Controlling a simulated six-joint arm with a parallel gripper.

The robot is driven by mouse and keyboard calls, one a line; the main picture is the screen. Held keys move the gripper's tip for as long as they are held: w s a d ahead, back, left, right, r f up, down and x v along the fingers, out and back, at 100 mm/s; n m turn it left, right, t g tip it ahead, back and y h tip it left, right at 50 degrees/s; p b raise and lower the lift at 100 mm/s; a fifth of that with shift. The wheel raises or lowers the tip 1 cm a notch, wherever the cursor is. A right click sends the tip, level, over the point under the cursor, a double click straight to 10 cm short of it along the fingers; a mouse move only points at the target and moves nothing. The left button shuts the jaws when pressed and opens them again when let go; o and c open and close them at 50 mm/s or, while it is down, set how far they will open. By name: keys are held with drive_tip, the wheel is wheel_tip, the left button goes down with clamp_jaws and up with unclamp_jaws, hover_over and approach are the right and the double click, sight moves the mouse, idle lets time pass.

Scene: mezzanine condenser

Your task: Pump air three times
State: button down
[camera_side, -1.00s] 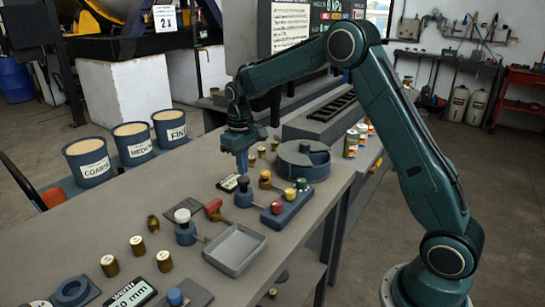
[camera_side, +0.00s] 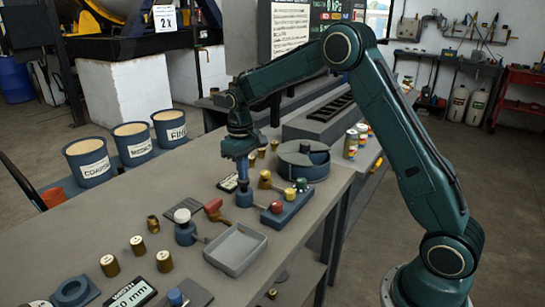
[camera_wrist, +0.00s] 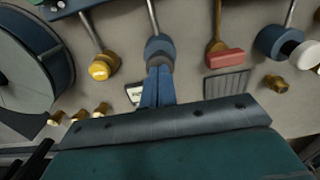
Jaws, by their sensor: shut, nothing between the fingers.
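A small blue pump-like fixture with a dark round top (camera_side: 243,197) stands on the grey bench, to the left of a blue block with coloured knobs (camera_side: 286,206). My gripper (camera_side: 242,176) points straight down over it, fingers together and empty. The fingertips appear to be at or touching the dark top and partly hide it. In the wrist view my blue fingers (camera_wrist: 158,75) meet the dark top (camera_wrist: 160,48). A second blue fixture with a white top (camera_side: 184,226) stands nearer, beside a red-handled lever (camera_side: 213,207). Whether the dark top is pressed down is hard to tell.
A round grey drum (camera_side: 302,160) stands right behind the gripper. A brass knob (camera_side: 265,180) is close by on the right. A shallow grey tray (camera_side: 236,248) and several brass fittings (camera_side: 138,246) lie nearer. Three labelled buckets (camera_side: 88,162) stand at the left.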

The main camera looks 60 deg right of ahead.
drive_tip(key=shift+f, duration=1.1)
drive_tip(key=shift+r, duration=2.95)
wheel_tip(320, 180, up, 5)
drive_tip(key=shift+f, duration=0.2)
drive_tip(key=shift+f, duration=3.3)
